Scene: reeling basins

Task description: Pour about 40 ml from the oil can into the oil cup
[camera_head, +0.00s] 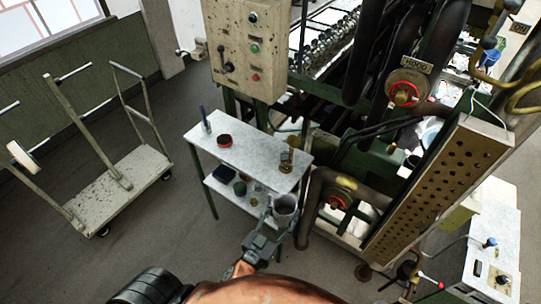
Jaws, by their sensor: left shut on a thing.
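My left gripper (268,219) is in front of the small table's near right edge, lower than the tabletop in the picture. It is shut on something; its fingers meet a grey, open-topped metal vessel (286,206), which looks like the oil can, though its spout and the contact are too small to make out. A small brass-and-glass piece (286,161), which may be the oil cup, stands upright on the tabletop's right end, above and apart from the gripper. No stream of oil is visible. My right gripper is not in view.
The pale tabletop (240,148) also holds a red round tin (224,140) and a blue upright item (205,119). Its lower shelf holds a dark box (224,173) and small jars. The machine with pipes (314,205) stands close right. A cart (125,178) stands left.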

